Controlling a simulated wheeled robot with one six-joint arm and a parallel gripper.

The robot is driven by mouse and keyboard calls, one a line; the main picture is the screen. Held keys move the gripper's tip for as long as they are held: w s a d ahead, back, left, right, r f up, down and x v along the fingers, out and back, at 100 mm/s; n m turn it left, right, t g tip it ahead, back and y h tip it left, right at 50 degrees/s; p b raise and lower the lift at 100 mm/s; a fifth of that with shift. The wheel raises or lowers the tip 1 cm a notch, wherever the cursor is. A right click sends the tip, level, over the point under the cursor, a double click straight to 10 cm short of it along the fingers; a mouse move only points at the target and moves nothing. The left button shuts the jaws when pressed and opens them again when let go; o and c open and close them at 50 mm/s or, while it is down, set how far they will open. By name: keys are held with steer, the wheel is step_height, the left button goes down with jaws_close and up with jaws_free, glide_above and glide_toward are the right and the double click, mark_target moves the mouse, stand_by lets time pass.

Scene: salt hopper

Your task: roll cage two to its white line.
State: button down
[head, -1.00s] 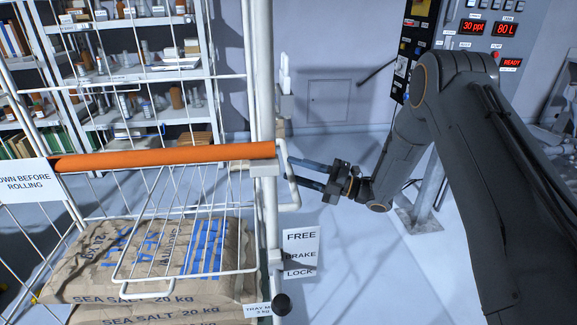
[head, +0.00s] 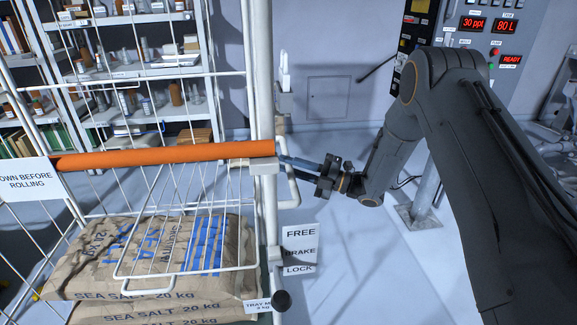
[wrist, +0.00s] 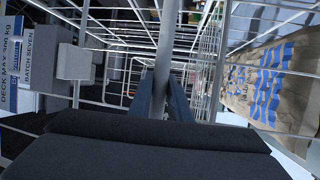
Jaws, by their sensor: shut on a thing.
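A white wire cage (head: 261,60) fills the left and middle of the head view, with an orange bar (head: 165,156) across it. Its number is not readable. My gripper (head: 284,160) is at the cage's right post, by the bar's right end. In the wrist view my gripper (wrist: 162,100) is shut on a pale bar (wrist: 164,60) of the cage, between its two fingers. A FREE/BRAKE/LOCK plate (head: 300,250) hangs on the post, with a black knob (head: 282,299) below it. I cannot make out a white line on the floor.
Salt sacks (head: 120,255) lie in the cage under a sloping wire tray (head: 145,291). Shelves (head: 150,22) stand behind. A control panel (head: 480,30) is at the back right, with a grey post foot (head: 418,215) below.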

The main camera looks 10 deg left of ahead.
steer(key=shift+s+a, duration=0.2)
steer(key=shift+a, duration=0.3)
steer(key=shift+s+a, duration=0.2)
steer(key=shift+a, duration=0.25)
steer(key=c, duration=1.9)
jaws_free()
steer(key=shift+o, duration=1.3)
steer(key=shift+d, duration=0.15)
steer(key=shift+w+d+f+b, duration=0.1)
steer(key=shift+w+d+b, duration=0.05)
steer(key=shift+d+b, duration=0.2)
steer(key=b+v, duration=0.1)
steer(key=v, duration=0.6)
steer(key=shift+d+b, duration=0.2)
steer(key=shift+b, duration=0.2)
